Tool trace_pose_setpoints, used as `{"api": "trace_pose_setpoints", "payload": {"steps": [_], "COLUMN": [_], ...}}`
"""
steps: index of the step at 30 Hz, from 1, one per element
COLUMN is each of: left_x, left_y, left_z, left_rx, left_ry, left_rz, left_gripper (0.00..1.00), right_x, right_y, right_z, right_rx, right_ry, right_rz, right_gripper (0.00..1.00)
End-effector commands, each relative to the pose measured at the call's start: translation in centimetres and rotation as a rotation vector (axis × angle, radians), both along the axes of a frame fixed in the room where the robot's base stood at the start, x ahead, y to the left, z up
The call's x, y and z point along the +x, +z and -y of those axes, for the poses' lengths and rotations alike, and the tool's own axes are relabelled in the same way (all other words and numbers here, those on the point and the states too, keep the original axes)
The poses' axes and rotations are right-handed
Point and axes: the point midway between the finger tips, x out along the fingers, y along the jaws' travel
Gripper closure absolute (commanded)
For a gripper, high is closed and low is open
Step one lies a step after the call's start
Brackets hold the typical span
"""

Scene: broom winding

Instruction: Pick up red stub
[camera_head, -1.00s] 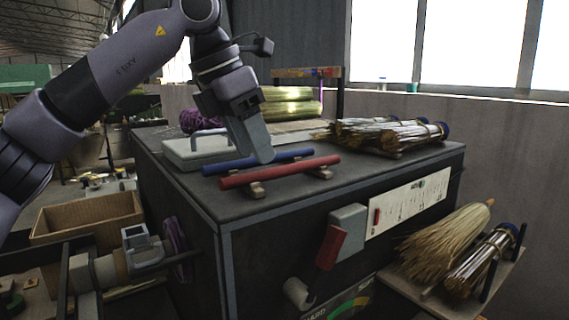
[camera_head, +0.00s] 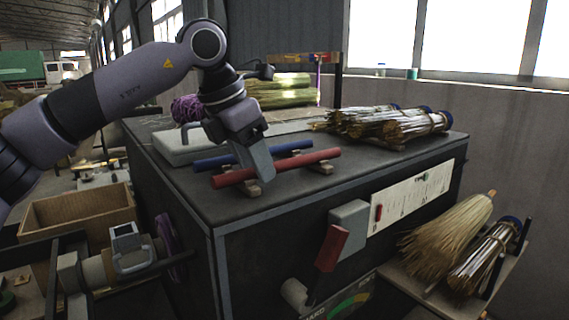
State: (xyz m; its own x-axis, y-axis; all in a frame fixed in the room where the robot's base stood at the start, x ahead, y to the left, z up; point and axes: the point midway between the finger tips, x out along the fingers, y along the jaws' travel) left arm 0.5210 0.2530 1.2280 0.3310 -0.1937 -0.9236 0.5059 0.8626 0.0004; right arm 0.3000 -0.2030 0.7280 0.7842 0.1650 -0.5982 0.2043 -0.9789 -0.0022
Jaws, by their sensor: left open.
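The red stub (camera_head: 310,159) is a red rod lying across small wooden rests on top of the dark cabinet (camera_head: 300,196). A blue rod (camera_head: 212,163) lies behind it, roughly parallel. My left gripper (camera_head: 258,180) points down at the red stub, left of its middle. Its fingers hide part of both rods. The gripper is open; I cannot tell whether the fingers straddle or touch the red stub. My right gripper is not in view.
A grey flat box (camera_head: 181,146) and purple twine (camera_head: 186,108) are behind the rods. Bundles of straw (camera_head: 390,124) lie at the right of the top. A red lever (camera_head: 331,248) juts from the cabinet front. A brush (camera_head: 448,235) lies on a lower side shelf.

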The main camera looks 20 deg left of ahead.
Motion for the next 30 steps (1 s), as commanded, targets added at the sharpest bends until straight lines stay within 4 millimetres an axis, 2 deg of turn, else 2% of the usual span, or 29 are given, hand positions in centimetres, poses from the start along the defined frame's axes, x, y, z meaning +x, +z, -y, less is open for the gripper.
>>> {"api": "trace_pose_setpoints", "payload": {"steps": [5, 7, 10, 11, 23, 26, 30], "left_x": [0.0, 0.0, 0.0, 0.0, 0.0, 0.0, 0.0], "left_y": [-0.1, 0.0, 0.0, 0.0, 0.4, 1.2, 3.3], "left_z": [0.0, 0.0, 0.0, 0.0, 0.0, 0.1, 0.1], "left_rx": [0.0, 0.0, 0.0, 0.0, -0.001, -0.001, -0.003], "left_ry": [0.0, 0.0, 0.0, 0.0, 0.0, -0.001, 0.0], "left_rz": [0.0, 0.0, 0.0, 0.0, 0.002, 0.002, 0.003], "left_gripper": [0.47, 0.63, 0.95, 1.0, 1.0, 1.0, 1.0], "right_x": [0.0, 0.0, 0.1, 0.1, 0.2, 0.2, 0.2], "right_y": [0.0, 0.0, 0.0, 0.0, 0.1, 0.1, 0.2], "right_z": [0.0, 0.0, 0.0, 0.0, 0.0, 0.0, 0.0], "right_rx": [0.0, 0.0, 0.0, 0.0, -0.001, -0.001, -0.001], "right_ry": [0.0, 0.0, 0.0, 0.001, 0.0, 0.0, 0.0], "right_rz": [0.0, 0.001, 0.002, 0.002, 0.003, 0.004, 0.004], "right_gripper": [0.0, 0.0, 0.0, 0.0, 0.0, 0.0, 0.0]}}
